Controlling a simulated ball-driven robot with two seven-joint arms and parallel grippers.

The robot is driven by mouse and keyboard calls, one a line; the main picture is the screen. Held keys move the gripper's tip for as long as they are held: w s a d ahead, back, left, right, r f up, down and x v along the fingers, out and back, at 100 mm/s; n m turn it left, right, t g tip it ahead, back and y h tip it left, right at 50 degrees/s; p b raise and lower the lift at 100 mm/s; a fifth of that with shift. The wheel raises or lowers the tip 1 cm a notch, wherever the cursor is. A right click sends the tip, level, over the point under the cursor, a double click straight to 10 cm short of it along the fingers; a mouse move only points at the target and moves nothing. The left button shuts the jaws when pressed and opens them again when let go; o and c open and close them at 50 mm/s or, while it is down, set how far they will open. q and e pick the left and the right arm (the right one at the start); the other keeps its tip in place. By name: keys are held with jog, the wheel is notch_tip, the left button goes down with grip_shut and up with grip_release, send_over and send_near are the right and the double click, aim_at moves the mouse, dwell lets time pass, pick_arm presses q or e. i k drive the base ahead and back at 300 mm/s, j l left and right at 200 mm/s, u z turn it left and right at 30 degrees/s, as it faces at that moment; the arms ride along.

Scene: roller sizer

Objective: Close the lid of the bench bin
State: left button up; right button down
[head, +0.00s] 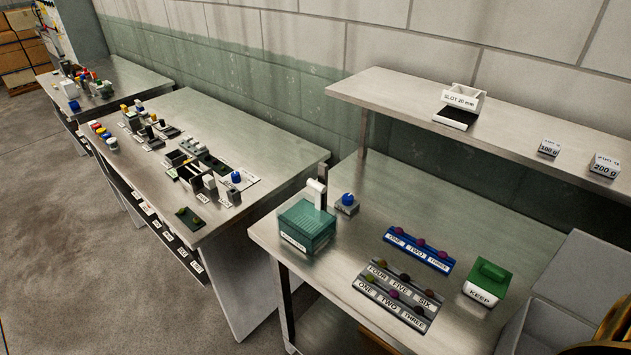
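No bin is labelled as the bench bin, so I cannot tell for certain which one it is. On the near steel bench (350,250), a white box marked KEEP (479,295) stands at the right with a green top (489,272); I cannot tell whether this top is fully down. A translucent teal box (309,226) with a white label stands at the bench's left end. A white upright piece (316,192) rises behind it. Neither of my grippers is in view.
Blue (418,249) and grey (394,297) labelled racks hold small dark knobs mid-bench. A small block with a blue knob (348,202) stands beside the teal box. Large grey box shapes (583,272) fill the lower right. A shelf (400,95) runs above the back. The bench's middle back is clear.

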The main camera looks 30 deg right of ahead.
aim_at(588, 274)
jog(key=z, duration=2.65)
